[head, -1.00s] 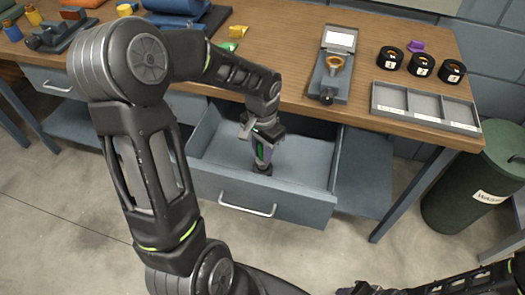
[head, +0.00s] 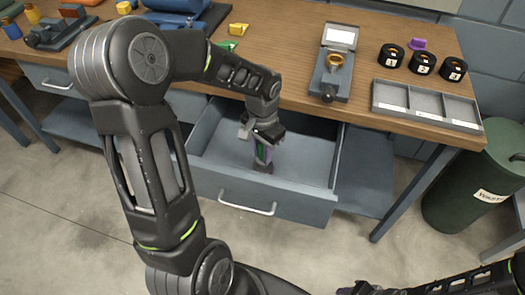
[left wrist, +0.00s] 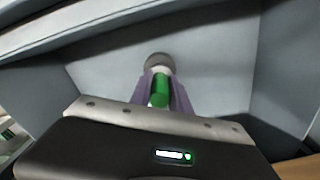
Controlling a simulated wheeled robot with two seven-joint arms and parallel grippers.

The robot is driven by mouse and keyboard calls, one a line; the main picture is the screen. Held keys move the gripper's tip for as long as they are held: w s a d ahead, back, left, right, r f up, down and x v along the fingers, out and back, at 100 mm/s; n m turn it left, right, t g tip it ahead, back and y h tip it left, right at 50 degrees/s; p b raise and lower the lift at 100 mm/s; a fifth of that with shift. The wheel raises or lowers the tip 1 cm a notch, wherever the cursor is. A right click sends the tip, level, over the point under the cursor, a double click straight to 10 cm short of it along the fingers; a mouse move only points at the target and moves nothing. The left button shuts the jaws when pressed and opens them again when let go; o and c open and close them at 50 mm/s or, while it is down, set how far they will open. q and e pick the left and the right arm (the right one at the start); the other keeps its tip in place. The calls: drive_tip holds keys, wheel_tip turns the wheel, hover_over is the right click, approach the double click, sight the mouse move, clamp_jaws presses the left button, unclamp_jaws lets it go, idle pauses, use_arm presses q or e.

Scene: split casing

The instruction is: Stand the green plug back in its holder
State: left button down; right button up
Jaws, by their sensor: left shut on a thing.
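My left gripper (head: 263,160) reaches down into the open drawer (head: 215,150). Its purple-sided fingers are shut on the green plug (head: 261,153). In the left wrist view the green plug (left wrist: 160,90) stands between the fingers (left wrist: 163,98), with a grey round piece (left wrist: 158,61) at its far end, over the drawer floor. I cannot tell whether that piece is part of the plug or a holder, nor whether it touches the floor. My right gripper (head: 365,288) is partly in view at the bottom edge; its fingers are unclear.
The drawer's front (head: 250,197) and side walls surround the left gripper. On the bench above are a device with a gold ring (head: 333,62), several black cups (head: 422,63), a grey compartment tray (head: 425,106) and a purple piece (head: 417,44). A green bin (head: 475,190) stands at right.

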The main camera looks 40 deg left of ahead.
use_arm(q)
drive_tip(key=shift+f+b, duration=1)
drive_tip(key=shift+f, duration=0.3)
idle(0.4)
drive_tip(key=c, duration=1.1)
unclamp_jaws()
drive_tip(key=shift+r+p, duration=3.15)
drive_tip(key=shift+r, duration=0.9)
